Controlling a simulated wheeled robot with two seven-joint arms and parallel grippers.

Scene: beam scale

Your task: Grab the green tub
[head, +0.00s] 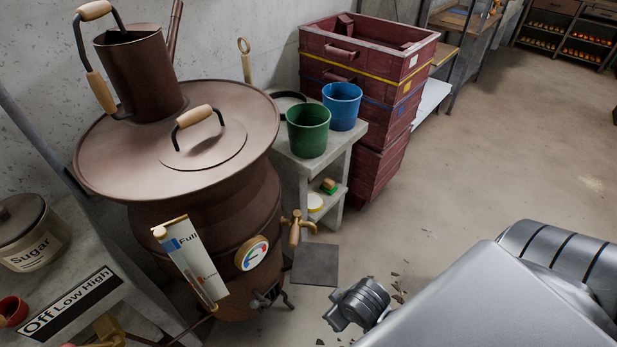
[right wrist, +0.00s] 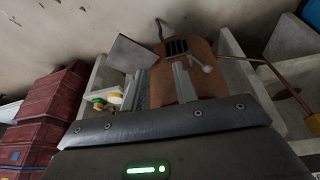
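The green tub (head: 308,130) stands upright on a small grey table (head: 341,139), next to a blue tub (head: 342,105) just behind it to the right. My right gripper (head: 334,318) shows at the bottom of the head view, over the floor, well apart from the green tub. In the right wrist view its two fingers (right wrist: 166,84) are spread with nothing held between them. I cannot make out the green tub in the right wrist view. My left gripper is in neither view.
A brown boiler (head: 222,230) with a wide top, a wooden-handled tap (head: 295,229) and a gauge stands left of the table. Stacked red crates (head: 345,80) stand behind it to the right. The floor (head: 480,150) at right is mostly open.

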